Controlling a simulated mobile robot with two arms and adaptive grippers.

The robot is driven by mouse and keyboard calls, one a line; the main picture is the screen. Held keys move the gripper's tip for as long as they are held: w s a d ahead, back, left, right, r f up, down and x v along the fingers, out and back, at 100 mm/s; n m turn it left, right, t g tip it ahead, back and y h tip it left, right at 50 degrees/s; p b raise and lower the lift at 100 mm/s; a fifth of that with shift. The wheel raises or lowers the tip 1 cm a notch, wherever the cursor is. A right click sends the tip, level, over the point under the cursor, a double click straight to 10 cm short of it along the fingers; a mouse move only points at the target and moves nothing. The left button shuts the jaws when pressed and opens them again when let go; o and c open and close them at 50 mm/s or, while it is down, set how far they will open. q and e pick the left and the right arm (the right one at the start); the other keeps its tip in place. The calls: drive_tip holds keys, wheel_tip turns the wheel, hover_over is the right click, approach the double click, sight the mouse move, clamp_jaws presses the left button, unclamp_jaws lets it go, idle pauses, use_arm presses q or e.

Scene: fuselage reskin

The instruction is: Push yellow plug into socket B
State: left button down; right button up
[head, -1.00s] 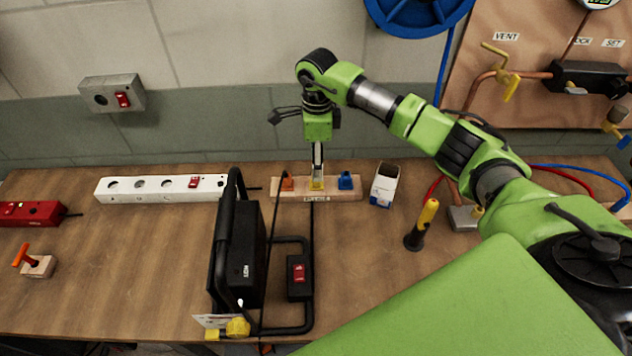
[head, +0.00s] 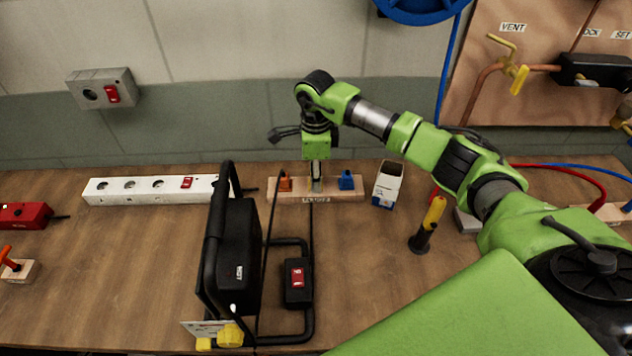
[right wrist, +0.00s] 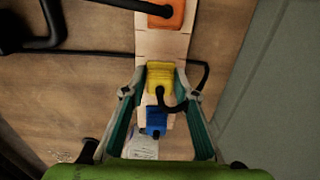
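The yellow plug (right wrist: 160,76) stands in a pale wooden rack (head: 342,194), between an orange plug (head: 285,183) and a blue plug (head: 346,180). My right gripper (head: 316,184) points straight down over the yellow plug, and its fingers mostly hide the plug in the head view. In the right wrist view my right gripper (right wrist: 161,93) is open, with one finger on each side of the yellow plug and gaps between. A white power strip (head: 107,196) with several round sockets lies to the left. Its letters are too small to read. My left gripper is not in view.
A black framed unit (head: 237,258) with a red switch (head: 297,277) stands in front of the rack. A white box (head: 388,184) and a yellow-and-black tool (head: 428,226) are to the right. A red strip (head: 24,215) lies far left.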

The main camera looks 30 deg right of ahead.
drive_tip(key=shift+r, duration=0.25)
drive_tip(key=shift+r+p, duration=0.3)
drive_tip(key=shift+p, duration=0.05)
drive_tip(key=shift+r+p, duration=0.45)
drive_tip(key=shift+r, duration=0.35)
drive_tip(key=shift+r+p, duration=0.8)
drive_tip(key=shift+r, duration=0.65)
